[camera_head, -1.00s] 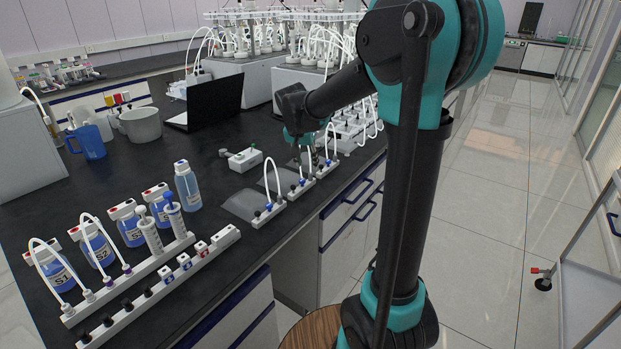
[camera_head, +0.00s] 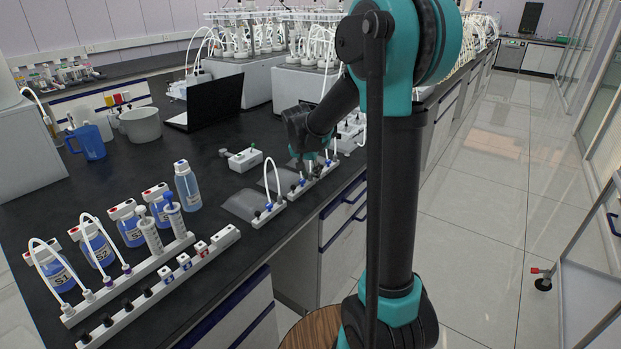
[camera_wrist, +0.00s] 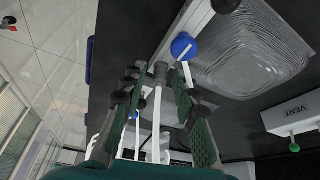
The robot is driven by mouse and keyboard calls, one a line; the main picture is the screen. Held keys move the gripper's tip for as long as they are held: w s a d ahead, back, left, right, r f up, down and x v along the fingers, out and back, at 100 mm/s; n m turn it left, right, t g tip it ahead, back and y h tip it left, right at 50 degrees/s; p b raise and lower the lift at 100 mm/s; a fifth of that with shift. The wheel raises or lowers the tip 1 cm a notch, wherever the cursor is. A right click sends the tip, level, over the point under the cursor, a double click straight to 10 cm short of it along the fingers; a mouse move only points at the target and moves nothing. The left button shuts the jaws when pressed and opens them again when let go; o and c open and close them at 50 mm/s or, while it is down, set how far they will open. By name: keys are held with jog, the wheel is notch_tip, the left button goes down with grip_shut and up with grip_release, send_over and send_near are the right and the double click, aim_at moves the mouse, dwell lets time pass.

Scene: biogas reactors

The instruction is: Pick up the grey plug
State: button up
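In the wrist view a grey plug (camera_wrist: 160,71) stands between the tips of my gripper (camera_wrist: 158,84). The two dark green padded fingers are apart, with visible space on both sides of the plug. I cannot tell whether either tip touches it. A blue round-headed plug (camera_wrist: 183,46) sits just right of and above it, and a black knob (camera_wrist: 225,5) lies further along the white strip. In the head view my gripper (camera_head: 314,166) points down at a white rail (camera_head: 300,188) near the bench's front edge. The grey plug is too small to make out there.
A clear ridged bag (camera_wrist: 250,50) lies beside the strip. White looped tubes (camera_head: 273,178) rise close by. A laptop (camera_head: 215,100) and blue bottles (camera_head: 187,186) stand left of my arm.

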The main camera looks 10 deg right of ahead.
aim_at(310, 174)
jog(key=c, duration=0.5)
jog(key=shift+r, duration=0.15)
notch_tip(310, 174, up, 20)
jog(key=shift+f, duration=0.1)
dwell(0.4)
jog(key=shift+r, duration=1.1)
jog(key=shift+r, duration=0.35)
